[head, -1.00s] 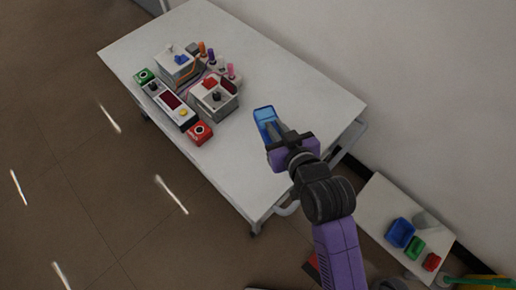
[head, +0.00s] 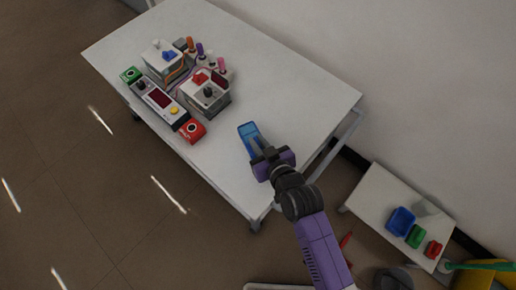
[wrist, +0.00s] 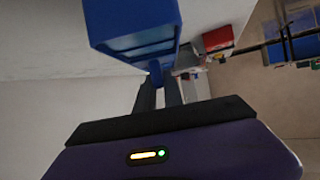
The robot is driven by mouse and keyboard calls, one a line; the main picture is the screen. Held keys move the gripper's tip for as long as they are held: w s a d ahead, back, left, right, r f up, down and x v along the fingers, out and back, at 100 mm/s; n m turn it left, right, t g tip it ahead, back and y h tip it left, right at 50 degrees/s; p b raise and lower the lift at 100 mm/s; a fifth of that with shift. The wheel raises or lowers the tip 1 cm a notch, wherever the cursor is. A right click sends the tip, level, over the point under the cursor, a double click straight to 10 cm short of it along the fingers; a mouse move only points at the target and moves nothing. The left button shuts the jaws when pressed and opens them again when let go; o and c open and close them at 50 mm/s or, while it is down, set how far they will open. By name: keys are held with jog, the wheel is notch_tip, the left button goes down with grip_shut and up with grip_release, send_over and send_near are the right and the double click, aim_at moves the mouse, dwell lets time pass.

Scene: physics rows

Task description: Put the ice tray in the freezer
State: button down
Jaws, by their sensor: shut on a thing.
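A blue, box-like thing, which looks like the ice tray (head: 247,130), is at the end of my gripper (head: 257,148) in the head view. My gripper is shut on one end of it, over the right part of the white cart top. I cannot tell whether it touches the surface. In the wrist view the blue tray (wrist: 130,30) fills the upper left, beyond my dark fingers (wrist: 160,92). The fingers meet at a small blue part of it. I see nothing that I can make out as a freezer.
A low white table (head: 375,195) at right holds blue (head: 401,221), green and red bins. The cart's right part is bare.

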jog(key=shift+f+b, duration=0.4)
jog(key=shift+f, duration=1.65)
jog(key=shift+f, duration=0.15)
jog(key=c, duration=1.5)
grip_release()
jog(key=shift+o, duration=0.2)
jog(key=shift+r, duration=0.25)
jog(key=p+v, duration=0.1)
jog(key=v, duration=1.1)
jog(key=shift+f, duration=0.15)
jog(key=shift+s, duration=0.1)
